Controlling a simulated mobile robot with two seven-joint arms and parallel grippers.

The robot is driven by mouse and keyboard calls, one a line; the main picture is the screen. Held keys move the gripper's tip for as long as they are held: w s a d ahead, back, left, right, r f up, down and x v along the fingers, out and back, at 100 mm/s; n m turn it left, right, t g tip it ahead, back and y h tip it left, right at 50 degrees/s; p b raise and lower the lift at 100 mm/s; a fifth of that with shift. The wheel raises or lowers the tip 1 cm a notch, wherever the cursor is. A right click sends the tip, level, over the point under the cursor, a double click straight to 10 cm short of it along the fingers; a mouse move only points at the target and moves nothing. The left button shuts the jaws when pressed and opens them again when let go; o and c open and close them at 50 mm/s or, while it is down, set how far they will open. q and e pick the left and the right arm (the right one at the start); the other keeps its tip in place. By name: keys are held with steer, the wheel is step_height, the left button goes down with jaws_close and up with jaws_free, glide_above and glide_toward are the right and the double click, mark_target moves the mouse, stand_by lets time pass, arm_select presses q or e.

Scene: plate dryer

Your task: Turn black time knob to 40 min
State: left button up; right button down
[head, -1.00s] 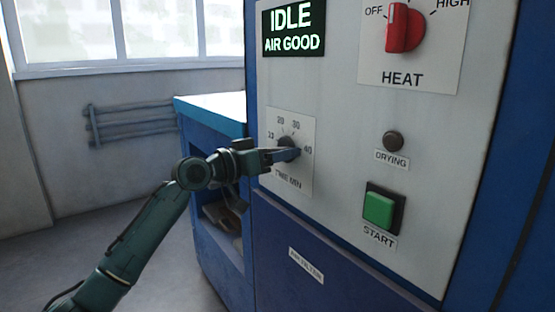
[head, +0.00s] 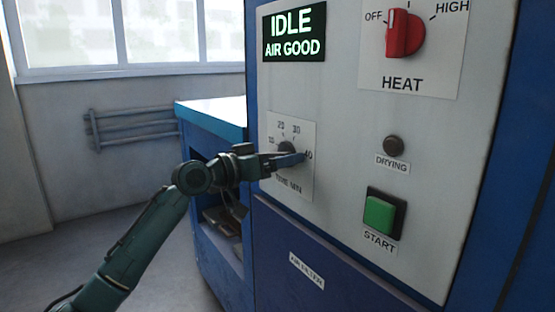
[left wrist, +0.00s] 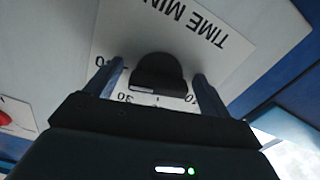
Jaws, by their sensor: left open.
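The black time knob (head: 287,147) sits on a white dial plate (head: 305,130) marked TIME MIN, on the grey front panel. My left gripper (head: 290,158) reaches the dial from the left and partly hides the knob and the lower dial. In the left wrist view the dark knob (left wrist: 158,70) lies between the two open fingers (left wrist: 160,86), with a gap showing on each side. A white mark shows on its lower edge, but I cannot tell exactly which number it points to. My right gripper is not in view.
A red HEAT knob (head: 405,33) is at the upper right. A DRYING lamp (head: 393,146) and a green START button (head: 380,212) are below it. The display (head: 294,32) reads IDLE, AIR GOOD. A blue cabinet (head: 212,112) stands behind my arm.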

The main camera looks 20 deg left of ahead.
arm_select(q)
steer(key=shift+a, duration=0.1)
steer(key=v, duration=1.3)
steer(key=shift+b, duration=0.4)
